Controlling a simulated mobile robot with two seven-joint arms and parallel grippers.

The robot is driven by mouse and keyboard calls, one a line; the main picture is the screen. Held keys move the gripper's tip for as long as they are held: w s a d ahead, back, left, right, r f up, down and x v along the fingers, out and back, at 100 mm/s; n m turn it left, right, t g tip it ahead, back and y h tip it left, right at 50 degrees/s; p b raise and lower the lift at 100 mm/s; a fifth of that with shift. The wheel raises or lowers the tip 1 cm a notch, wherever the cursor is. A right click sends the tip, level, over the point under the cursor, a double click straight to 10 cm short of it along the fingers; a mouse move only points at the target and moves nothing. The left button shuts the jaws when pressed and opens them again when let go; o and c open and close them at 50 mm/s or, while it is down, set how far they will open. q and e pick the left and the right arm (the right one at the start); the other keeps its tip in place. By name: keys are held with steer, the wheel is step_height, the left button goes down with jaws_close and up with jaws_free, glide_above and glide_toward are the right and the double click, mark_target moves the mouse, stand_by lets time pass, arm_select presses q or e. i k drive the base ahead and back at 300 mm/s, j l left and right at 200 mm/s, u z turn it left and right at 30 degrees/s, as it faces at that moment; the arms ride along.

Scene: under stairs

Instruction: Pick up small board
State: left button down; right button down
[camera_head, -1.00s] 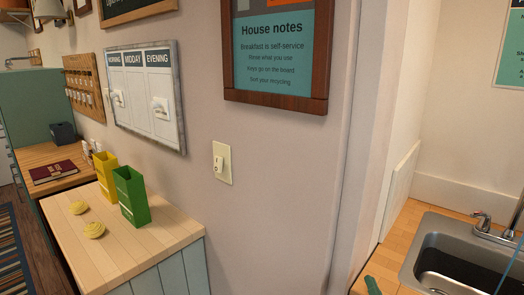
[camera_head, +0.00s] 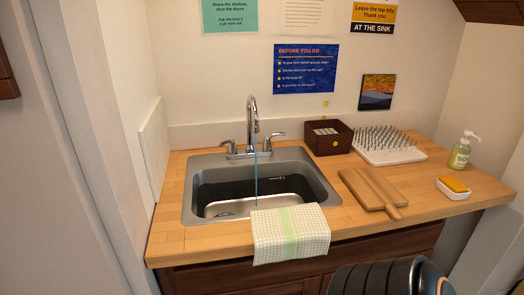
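A small wooden board (camera_head: 368,186) with a short handle lies flat on the wooden counter, right of the sink. Its handle points toward the counter's front edge. Nothing rests on it. A dark ribbed part at the bottom right of the head view looks like part of my own arm, below the counter front. No fingertips of either gripper show.
The sink (camera_head: 201,169) has a thin blue stream falling from its faucet (camera_head: 252,118). A checked towel (camera_head: 290,233) hangs over the front edge. Behind the board are a dark basket (camera_head: 317,147) and a spiked white rack (camera_head: 386,157). Soap (camera_head: 462,152) and a sponge dish (camera_head: 452,193) stand right.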

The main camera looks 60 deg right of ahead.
mark_target(372, 189)
steer(key=z, duration=2.5)
